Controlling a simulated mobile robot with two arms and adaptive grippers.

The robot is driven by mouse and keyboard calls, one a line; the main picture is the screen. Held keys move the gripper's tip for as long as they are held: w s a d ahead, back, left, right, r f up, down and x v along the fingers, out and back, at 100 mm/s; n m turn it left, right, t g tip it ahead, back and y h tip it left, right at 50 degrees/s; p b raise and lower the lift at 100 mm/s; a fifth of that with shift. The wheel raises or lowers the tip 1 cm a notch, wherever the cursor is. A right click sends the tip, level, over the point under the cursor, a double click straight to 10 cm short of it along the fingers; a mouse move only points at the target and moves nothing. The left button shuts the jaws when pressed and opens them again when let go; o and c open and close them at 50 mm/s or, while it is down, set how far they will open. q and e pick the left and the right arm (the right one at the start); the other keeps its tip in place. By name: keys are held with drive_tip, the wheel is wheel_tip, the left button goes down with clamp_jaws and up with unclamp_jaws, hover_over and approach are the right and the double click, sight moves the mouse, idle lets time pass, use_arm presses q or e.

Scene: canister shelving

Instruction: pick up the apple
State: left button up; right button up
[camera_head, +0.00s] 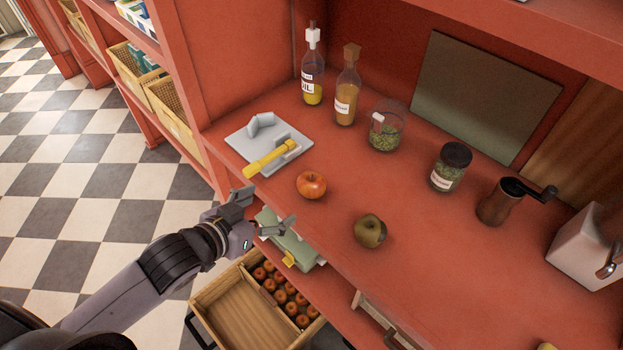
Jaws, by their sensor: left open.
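A red-orange apple (311,185) sits on the red shelf top (335,218) near its front edge. My left gripper (268,207) is open and empty, just off the shelf's front edge, to the left of the apple and apart from it. Several more red apples (287,295) lie in a wooden drawer or crate (236,312) below the shelf. My right gripper does not show.
A dark greenish-brown fruit (370,231) sits right of the apple. Bottles (346,95), glass jars (385,130), a pepper grinder (499,203) and a white box (588,250) stand farther back and right.

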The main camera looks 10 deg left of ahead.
sight(305, 188)
use_arm(q)
drive_tip(key=p+x, duration=0.1)
drive_tip(key=x, duration=0.6)
drive_tip(key=p+x, duration=0.1)
drive_tip(key=x, duration=0.3)
drive_tip(key=shift+w+d+r+p, duration=0.2)
drive_tip(key=shift+d+r+p, duration=0.1)
drive_tip(key=shift+d, duration=0.05)
drive_tip(key=shift+p+x, duration=0.85)
drive_tip(key=shift+x, duration=1.4)
drive_tip(key=shift+w+d+f, duration=0.2)
drive_tip(key=shift+w+f, duration=0.25)
drive_tip(key=shift+f, duration=0.1)
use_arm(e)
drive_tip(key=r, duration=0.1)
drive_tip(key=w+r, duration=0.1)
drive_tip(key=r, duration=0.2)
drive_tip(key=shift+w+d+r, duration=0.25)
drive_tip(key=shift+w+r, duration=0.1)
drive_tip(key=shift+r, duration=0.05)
use_arm(q)
drive_tip(key=c, duration=1.3)
drive_tip(key=shift+c, duration=0.4)
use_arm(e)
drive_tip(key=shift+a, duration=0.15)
